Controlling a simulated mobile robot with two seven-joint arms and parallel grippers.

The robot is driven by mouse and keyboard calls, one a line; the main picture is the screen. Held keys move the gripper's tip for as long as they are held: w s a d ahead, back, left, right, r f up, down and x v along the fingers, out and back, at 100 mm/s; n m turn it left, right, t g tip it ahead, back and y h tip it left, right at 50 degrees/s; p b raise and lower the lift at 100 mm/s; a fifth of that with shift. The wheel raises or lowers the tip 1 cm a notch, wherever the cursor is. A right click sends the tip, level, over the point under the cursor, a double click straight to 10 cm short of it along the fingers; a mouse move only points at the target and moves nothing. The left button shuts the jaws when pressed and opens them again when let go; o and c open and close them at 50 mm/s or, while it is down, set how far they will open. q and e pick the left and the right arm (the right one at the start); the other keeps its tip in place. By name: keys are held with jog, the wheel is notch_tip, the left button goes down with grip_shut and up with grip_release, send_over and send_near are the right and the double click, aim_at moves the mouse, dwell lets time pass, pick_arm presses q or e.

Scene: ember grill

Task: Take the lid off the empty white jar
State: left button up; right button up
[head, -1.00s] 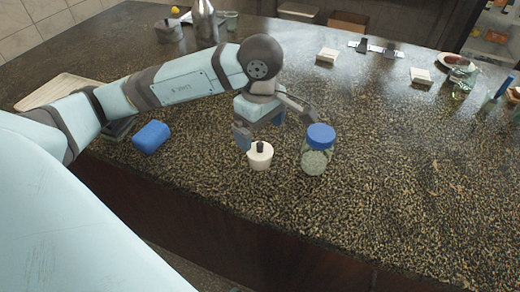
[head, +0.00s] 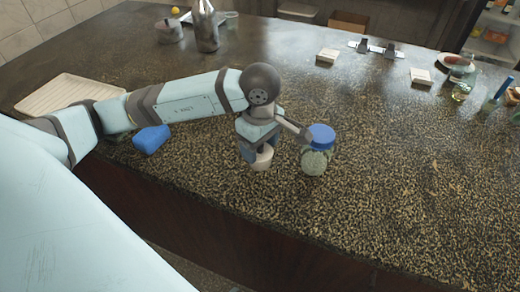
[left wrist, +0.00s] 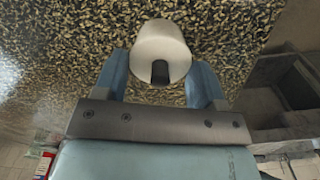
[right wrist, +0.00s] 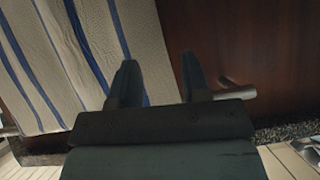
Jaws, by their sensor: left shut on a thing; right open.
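The small white jar (head: 262,163) stands upright on the speckled counter. Its lid carries a dark knob, which shows between my fingers in the left wrist view (left wrist: 160,73). My left gripper (head: 258,152) reaches down from above, one finger on each side of the jar's top, and is shut on the lid. The seam between lid and jar is hidden, and I cannot see inside the jar. My right gripper (right wrist: 157,80) is open and empty, low before a brown wooden front; it is outside the head view.
A glass jar with a blue lid (head: 318,160) stands close to the right of the white jar. A blue object (head: 151,139) and a pale ribbed tray (head: 70,92) lie to the left. Striped cloth (right wrist: 85,60) hangs near my right gripper. The counter's right front is clear.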

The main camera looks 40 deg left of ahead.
pick_arm(q)
jog(key=shift+r, duration=0.1)
jog(key=shift+r, duration=0.5)
notch_tip(320, 180, up, 19)
jog(key=p, duration=0.2)
jog(key=shift+w+a, duration=0.15)
jog(key=shift+a, duration=0.05)
